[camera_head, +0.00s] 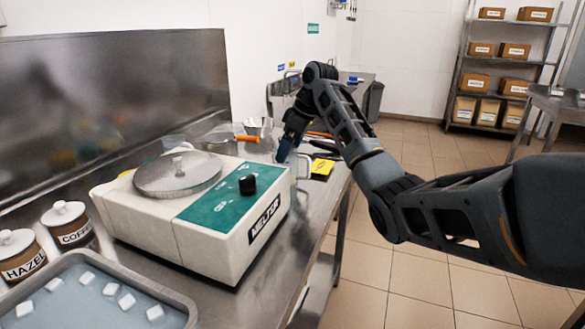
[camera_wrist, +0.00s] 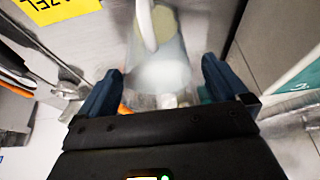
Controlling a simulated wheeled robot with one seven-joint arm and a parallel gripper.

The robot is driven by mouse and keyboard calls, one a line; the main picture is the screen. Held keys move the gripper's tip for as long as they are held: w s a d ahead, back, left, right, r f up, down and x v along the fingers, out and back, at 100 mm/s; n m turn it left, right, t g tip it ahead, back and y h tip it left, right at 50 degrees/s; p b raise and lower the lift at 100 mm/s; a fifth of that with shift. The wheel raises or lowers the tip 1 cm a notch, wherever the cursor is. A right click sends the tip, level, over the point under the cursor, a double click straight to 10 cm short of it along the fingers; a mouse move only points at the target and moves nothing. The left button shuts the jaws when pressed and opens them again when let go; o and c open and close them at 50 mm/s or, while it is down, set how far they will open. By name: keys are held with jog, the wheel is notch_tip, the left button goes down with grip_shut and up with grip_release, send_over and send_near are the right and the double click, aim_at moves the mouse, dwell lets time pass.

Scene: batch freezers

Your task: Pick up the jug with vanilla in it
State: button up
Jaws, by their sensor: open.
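In the wrist view, a clear jug (camera_wrist: 168,60) with a pale handle and pale yellowish contents lies between the fingers of my gripper (camera_wrist: 161,72). The two blue fingers are apart, one on each side of it, and I cannot tell whether they touch it. No label shows on the jug, so I cannot confirm vanilla. In the head view, my gripper (camera_head: 285,151) is low over the steel counter, just behind the white machine, and its fingers and the jug are largely hidden there.
The white machine (camera_head: 205,247) with a green panel stands close in front. A yellow card (camera_head: 322,168) lies to the gripper's right. Clear containers and an orange-handled tool (camera_head: 247,138) are behind the machine. Labelled jars (camera_head: 66,224) and a tray (camera_head: 180,305) sit at front left.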

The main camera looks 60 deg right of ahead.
aim_at(286, 162)
jog(key=shift+s+x, duration=0.2)
jog(key=shift+x, duration=1.25)
jog(key=shift+s+x, duration=0.2)
jog(key=shift+x, duration=1.3)
jog(key=shift+d+f, duration=0.1)
jog(key=c, duration=1)
